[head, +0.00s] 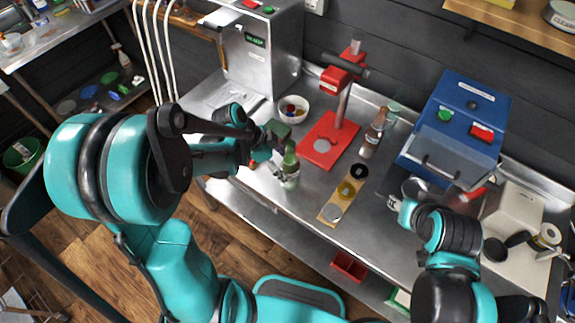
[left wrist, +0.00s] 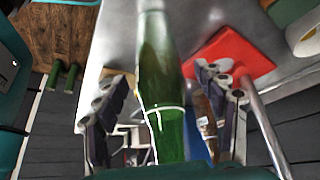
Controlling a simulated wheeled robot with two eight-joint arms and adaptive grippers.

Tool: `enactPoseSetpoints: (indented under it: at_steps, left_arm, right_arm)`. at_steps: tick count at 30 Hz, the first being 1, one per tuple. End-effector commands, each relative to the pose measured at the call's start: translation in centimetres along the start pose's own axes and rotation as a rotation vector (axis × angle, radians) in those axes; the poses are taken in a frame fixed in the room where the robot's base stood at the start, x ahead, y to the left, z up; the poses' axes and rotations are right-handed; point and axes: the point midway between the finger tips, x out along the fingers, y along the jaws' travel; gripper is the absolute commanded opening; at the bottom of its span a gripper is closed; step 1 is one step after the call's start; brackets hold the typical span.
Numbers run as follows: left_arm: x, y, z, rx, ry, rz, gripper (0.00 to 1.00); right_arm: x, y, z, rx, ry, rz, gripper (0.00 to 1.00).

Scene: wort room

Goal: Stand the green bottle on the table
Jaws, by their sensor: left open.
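The green bottle (head: 290,163) looks upright at the front edge of the steel table (head: 245,185); whether its base rests on the table is hard to tell. My left gripper (head: 280,143) is at the bottle's upper part. In the left wrist view the green bottle (left wrist: 160,85) lies between the two open fingers of my left gripper (left wrist: 168,105), with gaps on both sides. My right gripper (head: 394,203) is low over the table at the right, away from the bottle; its fingers are too small to read.
A red capping stand (head: 322,140), brown bottles (head: 373,135) and a wooden strip with discs (head: 343,195) stand right of the green bottle. A bowl of caps (head: 293,110) is behind it. A blue box (head: 455,125) is at the right.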

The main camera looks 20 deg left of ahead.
Motion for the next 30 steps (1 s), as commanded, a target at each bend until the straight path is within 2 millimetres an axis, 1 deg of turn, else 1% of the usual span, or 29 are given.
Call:
enactPoseSetpoints:
  at_steps: [1, 3, 9, 13, 16, 18, 20, 23, 26, 30]
  left_arm:
    - [-1.4, 0.1, -0.1, -0.002, 0.000, -0.001, 0.70]
    - [-3.1, 0.0, -0.1, -0.003, 0.000, -0.001, 0.70]
    - [-7.3, 0.1, -0.1, -0.002, 0.000, 0.000, 0.70]
    - [-8.9, 0.0, 0.0, -0.001, 0.000, -0.001, 0.70]
    - [-9.6, 0.1, -0.1, -0.006, -0.003, -0.003, 0.70]
    - [-10.0, 0.5, -0.2, -0.040, -0.018, -0.016, 0.70]
    - [-10.3, 1.1, -0.5, -0.100, -0.040, -0.042, 0.70]
    - [-11.1, 2.7, -0.9, -0.264, -0.090, -0.126, 0.70]
    - [-12.2, 4.4, -1.1, -0.463, -0.118, -0.254, 0.70]
    - [-13.6, 6.3, -1.0, -0.711, -0.079, -0.439, 0.70]
  right_arm:
    - [-0.5, 0.0, -0.3, 0.000, 0.000, 0.000, 0.40]
    - [-0.8, 0.0, -0.6, 0.000, 0.000, 0.000, 0.40]
    - [-1.6, 0.0, -1.2, 0.000, 0.000, 0.000, 0.40]
    - [-1.9, 0.0, -1.4, 0.000, 0.000, 0.000, 0.40]
    - [-2.0, 0.0, -1.4, 0.000, 0.000, 0.000, 0.40]
    - [-2.0, 0.0, -1.4, 0.000, 0.000, 0.000, 0.40]
    - [-2.0, 0.0, -1.4, 0.000, 0.000, 0.000, 0.40]
    - [-2.0, 0.0, -1.4, 0.000, 0.000, 0.000, 0.40]
    - [-2.0, 0.0, -1.4, 0.000, 0.000, 0.000, 0.40]
    - [-2.0, 0.0, -1.4, 0.000, 0.000, 0.000, 0.40]
